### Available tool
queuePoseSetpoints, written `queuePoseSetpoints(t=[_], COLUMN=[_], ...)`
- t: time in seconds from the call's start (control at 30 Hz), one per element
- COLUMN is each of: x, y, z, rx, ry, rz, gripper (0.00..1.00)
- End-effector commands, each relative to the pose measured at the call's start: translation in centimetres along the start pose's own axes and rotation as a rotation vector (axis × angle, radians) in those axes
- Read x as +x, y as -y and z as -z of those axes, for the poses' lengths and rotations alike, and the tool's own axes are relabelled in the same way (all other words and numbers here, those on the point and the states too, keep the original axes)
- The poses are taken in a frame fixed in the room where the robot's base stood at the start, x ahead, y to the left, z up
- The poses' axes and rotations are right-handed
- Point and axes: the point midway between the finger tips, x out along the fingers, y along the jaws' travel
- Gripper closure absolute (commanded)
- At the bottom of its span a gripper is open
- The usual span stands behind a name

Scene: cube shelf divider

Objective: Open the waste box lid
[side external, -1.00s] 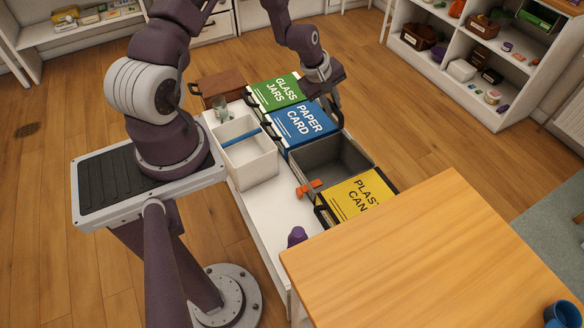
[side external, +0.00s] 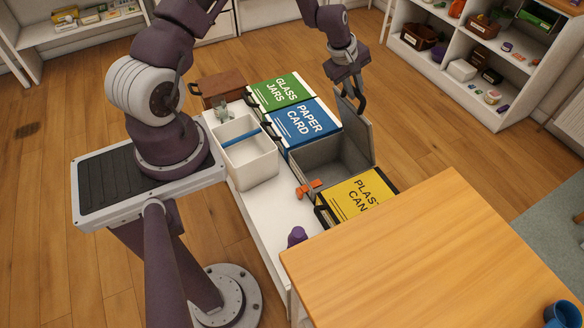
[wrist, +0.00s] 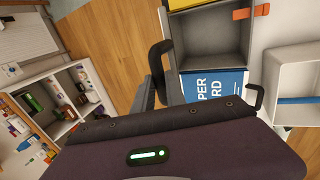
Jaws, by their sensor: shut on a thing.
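The open grey waste box (side external: 315,165) stands between the blue and yellow bins in the side view. Its grey lid (side external: 355,128) stands raised, about upright, along the box's far right edge. My gripper (side external: 356,97) is at the top of the lid and shut on it; the exact contact is hard to make out among the dark parts. In the wrist view the box interior (wrist: 215,40) looks empty.
The blue paper bin (side external: 300,122), green glass bin (side external: 280,92) and yellow bin (side external: 358,195) stand closed in the row. An orange piece (side external: 308,188) is at the box's near rim. A white divided tray (side external: 250,165) is at left; a wooden table (side external: 440,250) is in front.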

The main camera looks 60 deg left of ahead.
Motion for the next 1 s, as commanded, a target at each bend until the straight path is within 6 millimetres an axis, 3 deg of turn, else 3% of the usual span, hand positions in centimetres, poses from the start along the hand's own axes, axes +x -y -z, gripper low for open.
queuePoseSetpoints(t=[0.1,0.37,0.7,1.0], x=[0.1,0.1,1.2,1.3], y=[-1.0,-1.1,-5.0,-5.3], z=[0.0,0.0,0.0,0.0], rx=[0.001,0.0,0.0,0.0], ry=[0.0,-0.001,-0.001,-0.001], rz=[-0.001,-0.002,-0.001,-0.001], gripper=[1.0,1.0,1.0,1.0])
